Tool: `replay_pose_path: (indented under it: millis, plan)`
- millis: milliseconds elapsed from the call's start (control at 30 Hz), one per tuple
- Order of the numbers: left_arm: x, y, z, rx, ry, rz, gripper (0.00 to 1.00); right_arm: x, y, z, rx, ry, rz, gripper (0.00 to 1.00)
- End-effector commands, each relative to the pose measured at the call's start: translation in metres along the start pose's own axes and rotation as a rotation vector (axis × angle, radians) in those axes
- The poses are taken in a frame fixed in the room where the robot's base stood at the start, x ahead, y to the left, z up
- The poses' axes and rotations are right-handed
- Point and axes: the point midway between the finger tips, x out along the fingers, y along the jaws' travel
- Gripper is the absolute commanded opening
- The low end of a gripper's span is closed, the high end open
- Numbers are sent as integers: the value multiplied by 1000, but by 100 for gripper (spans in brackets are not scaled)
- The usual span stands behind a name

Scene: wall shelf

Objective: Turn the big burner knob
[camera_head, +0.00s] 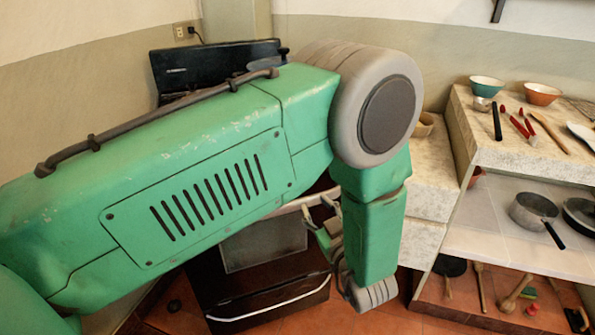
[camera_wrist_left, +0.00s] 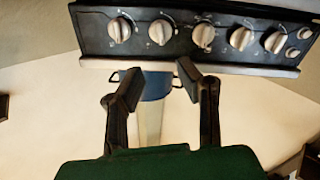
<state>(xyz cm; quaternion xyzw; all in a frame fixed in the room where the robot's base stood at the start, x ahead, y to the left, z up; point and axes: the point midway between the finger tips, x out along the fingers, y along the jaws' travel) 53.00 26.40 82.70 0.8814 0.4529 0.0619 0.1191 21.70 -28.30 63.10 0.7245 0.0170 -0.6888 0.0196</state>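The stove's dark control panel (camera_wrist_left: 180,45) runs across the top of the left wrist view. It carries a row of several large pale knobs, with a middle one (camera_wrist_left: 203,37) a little right of centre, and two small knobs at the right end. I cannot tell which knob is the big burner's. My left gripper (camera_wrist_left: 160,82) is open, its dark fingers apart below the panel and not touching a knob. In the head view my left gripper (camera_head: 322,212) is partly hidden by my green arm, in front of the stove (camera_head: 265,290). My right gripper is not in view.
A blue pot-like thing (camera_wrist_left: 157,85) shows behind the fingers. In the head view the raised black stove lid (camera_head: 215,65) stands behind my arm. A stone counter (camera_head: 425,185) and shelves with bowls, utensils and a saucepan (camera_head: 533,212) stand at the right.

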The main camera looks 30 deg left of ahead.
Motion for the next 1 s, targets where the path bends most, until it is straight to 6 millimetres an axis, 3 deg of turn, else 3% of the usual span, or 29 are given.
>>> replay_pose_path:
  millis: [533, 733, 1000]
  plan:
    - [105, 0, 1, 4, 2, 0, 30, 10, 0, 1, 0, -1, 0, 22]
    - [123, 0, 0, 4, 1, 2, 30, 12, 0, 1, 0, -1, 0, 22]
    - [126, 0, 0, 5, 0, 2, 30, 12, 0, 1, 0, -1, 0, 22]
